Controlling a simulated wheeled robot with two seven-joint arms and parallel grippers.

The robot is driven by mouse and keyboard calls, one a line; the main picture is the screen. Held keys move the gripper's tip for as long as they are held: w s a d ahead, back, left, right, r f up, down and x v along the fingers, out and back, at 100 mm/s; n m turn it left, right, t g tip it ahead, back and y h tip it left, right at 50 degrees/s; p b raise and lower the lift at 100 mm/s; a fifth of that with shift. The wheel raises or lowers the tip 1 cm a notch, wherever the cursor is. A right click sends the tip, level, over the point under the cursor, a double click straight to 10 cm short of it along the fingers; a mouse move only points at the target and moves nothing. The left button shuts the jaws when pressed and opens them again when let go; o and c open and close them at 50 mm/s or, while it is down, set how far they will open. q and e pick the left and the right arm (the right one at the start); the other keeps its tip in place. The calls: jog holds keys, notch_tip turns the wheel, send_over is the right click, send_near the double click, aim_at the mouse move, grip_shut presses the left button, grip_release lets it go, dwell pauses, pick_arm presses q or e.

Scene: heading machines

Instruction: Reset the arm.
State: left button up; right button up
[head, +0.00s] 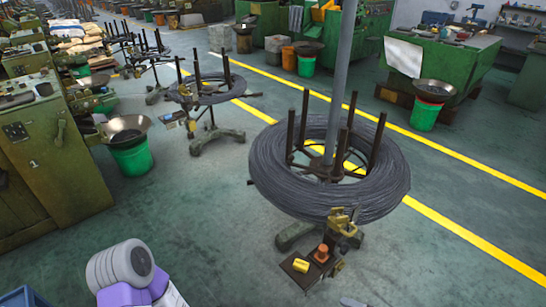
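Neither of my grippers can be made out in the head view. A grey ribbed, rounded part with purple and white pieces shows at the lower left edge. I cannot tell whether it belongs to my arm. A small pale grey piece is cut off at the bottom edge, right of the middle, and I cannot tell what it is. No fingertips show, and nothing is seen held.
A large wire coil (270,175) lies on a stand with upright rods around a grey pole (342,75). A small bracket with a yellow block (301,265) juts out in front. Green machines (50,165) stand left. Open floor (215,215) lies between, with yellow lines (470,236).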

jog(key=s+a+n+g+h, duration=0.6)
jog(key=s+a+g+h, duration=0.2)
jog(key=s+a, duration=0.7)
jog(key=shift+a+r+n+h+p, duration=0.35)
jog(key=shift+a+r+n+h, duration=0.05)
